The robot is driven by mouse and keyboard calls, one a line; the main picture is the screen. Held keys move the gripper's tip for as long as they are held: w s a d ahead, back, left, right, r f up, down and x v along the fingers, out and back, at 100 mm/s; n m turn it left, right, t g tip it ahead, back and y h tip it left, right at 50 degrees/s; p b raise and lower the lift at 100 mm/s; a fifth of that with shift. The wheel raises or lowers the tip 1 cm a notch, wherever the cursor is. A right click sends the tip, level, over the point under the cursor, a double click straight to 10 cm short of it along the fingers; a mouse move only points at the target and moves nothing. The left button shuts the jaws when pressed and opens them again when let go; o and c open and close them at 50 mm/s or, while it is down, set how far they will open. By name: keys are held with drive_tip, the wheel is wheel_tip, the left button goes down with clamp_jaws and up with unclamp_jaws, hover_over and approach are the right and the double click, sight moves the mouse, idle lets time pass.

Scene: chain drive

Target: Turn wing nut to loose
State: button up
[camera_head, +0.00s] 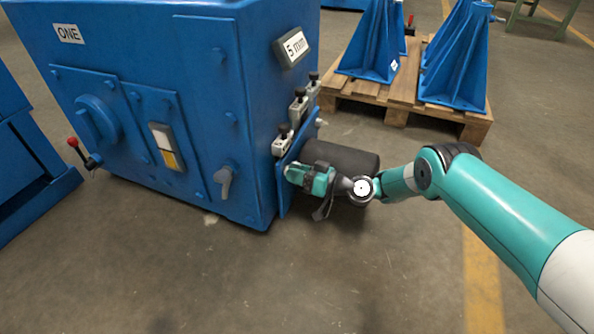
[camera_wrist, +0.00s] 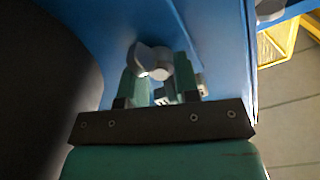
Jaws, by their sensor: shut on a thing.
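The wing nut (camera_wrist: 152,60) is a grey metal piece in the middle of the wrist view, against the blue side of the machine. My gripper (camera_wrist: 160,72) is shut on it, with one green finger on each side of the nut. In the head view my gripper (camera_head: 291,172) reaches the right side of the blue machine (camera_head: 160,90), low on its blue side plate. The wing nut is hidden there behind the gripper.
A dark cylinder (camera_head: 345,158) sits just behind my gripper. Several grey clamps with black knobs (camera_head: 300,103) line the machine edge above it. A wooden pallet (camera_head: 400,95) with blue stands is at the back right. The floor in front is clear.

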drive_tip(key=n+p, duration=0.1)
drive_tip(key=n, duration=0.3)
drive_tip(key=shift+a+n, duration=0.1)
drive_tip(key=shift+n, duration=0.2)
drive_tip(key=shift+n+p, duration=0.75)
drive_tip(key=shift+n, duration=1.15)
drive_tip(key=o, duration=0.7)
drive_tip(key=shift+c, duration=0.2)
